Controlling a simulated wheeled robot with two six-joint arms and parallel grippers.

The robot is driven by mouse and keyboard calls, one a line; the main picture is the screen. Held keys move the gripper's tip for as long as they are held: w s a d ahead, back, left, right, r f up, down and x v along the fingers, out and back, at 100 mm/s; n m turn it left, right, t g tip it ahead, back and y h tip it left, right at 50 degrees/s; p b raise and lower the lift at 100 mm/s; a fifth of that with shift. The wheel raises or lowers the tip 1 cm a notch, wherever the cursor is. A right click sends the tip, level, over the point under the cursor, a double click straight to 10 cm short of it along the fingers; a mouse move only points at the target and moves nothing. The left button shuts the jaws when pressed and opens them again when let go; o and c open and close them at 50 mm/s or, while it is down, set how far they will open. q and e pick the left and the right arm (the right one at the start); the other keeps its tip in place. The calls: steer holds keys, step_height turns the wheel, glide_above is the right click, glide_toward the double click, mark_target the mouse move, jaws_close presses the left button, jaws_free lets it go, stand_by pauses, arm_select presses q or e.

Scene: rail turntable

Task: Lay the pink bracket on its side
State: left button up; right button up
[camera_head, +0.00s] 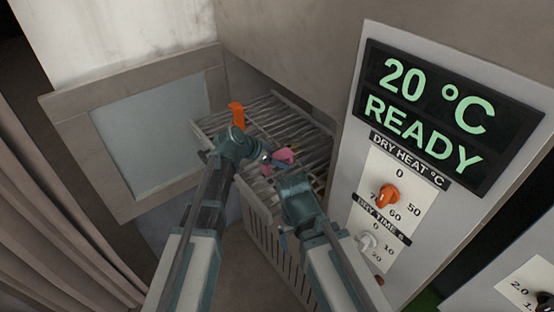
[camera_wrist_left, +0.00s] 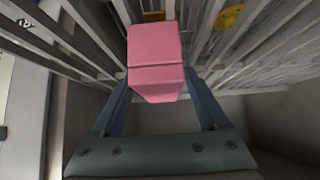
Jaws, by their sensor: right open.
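The pink bracket (camera_head: 284,155) is at the slatted rack (camera_head: 300,125) in the head view. In the left wrist view the pink bracket (camera_wrist_left: 155,55) fills the space between the two fingers, a blocky shape with a seam across it. My left gripper (camera_head: 268,158) is shut on it, with a finger against each side (camera_wrist_left: 157,88). The slats show behind it; I cannot tell whether it touches them. My right gripper (camera_head: 284,237) is lower, near the rack's front, apart from the bracket; it is open, its fingers small and partly hidden by my arm.
An orange piece (camera_head: 236,115) stands at the rack's far left. A yellow piece (camera_wrist_left: 229,17) shows beyond the slats in the left wrist view. A panel with a lit display (camera_head: 435,115) and an orange knob (camera_head: 387,195) stands close on the right. A framed pane (camera_head: 150,125) is at left.

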arm_select(q)
steer(key=shift+r, duration=0.15)
steer(key=p+v, duration=0.8)
steer(key=v, duration=0.4)
steer(key=shift+p, duration=0.4)
steer(key=b+x, duration=0.8)
steer(key=x, duration=0.4)
steer(key=shift+b, duration=0.4)
